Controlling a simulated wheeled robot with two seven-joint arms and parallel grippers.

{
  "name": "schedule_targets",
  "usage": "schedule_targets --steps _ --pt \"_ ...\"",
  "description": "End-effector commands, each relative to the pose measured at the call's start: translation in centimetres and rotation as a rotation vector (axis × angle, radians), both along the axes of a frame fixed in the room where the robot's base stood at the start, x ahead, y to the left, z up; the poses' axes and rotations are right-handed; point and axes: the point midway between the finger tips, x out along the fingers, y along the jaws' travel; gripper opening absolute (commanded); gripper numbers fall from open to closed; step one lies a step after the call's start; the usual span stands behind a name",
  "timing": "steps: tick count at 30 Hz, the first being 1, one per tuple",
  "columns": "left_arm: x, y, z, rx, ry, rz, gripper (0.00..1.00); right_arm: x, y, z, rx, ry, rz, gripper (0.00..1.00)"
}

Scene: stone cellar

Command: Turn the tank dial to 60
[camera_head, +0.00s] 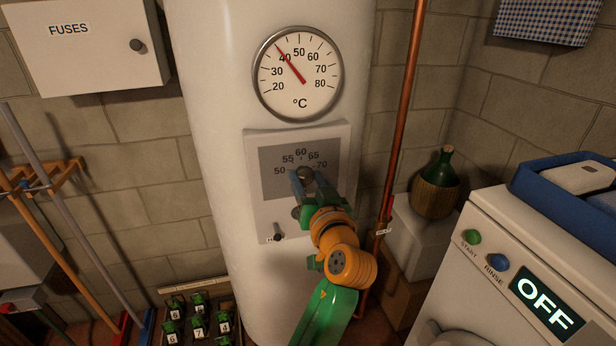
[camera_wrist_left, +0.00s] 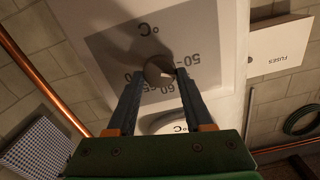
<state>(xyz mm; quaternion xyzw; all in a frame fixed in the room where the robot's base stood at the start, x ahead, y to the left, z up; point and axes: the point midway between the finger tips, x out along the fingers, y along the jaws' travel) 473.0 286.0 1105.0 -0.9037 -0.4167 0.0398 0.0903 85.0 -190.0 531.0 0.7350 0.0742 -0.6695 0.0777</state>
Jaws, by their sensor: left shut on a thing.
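The tank dial is a small dark round knob (camera_head: 306,173) on the grey scale plate (camera_head: 270,158) of the white tank. The scale reads 50, 55, 60, 65 and 70 in an arc above the knob. My left gripper (camera_head: 305,181) is shut on the knob. In the left wrist view the knob (camera_wrist_left: 158,70) sits between both fingertips, and the scale appears upside down. The fingers and wrist hide part of the plate. I cannot tell which mark the knob points to. My right gripper is not in view.
A round thermometer (camera_head: 298,74) above has its red needle near 40. A small lever (camera_head: 278,236) sits lower on the panel. A copper pipe (camera_head: 398,110) runs close on the right. A white machine (camera_head: 480,290) showing OFF stands at the right front.

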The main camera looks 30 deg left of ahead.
Motion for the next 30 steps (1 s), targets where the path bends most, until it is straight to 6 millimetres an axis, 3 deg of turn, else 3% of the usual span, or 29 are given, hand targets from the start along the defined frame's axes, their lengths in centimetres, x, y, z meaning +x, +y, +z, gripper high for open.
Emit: schedule_targets --steps 30 --pt "0.2 -0.1 0.1 0.604 0.708 0.005 0.0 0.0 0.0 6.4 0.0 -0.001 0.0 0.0"
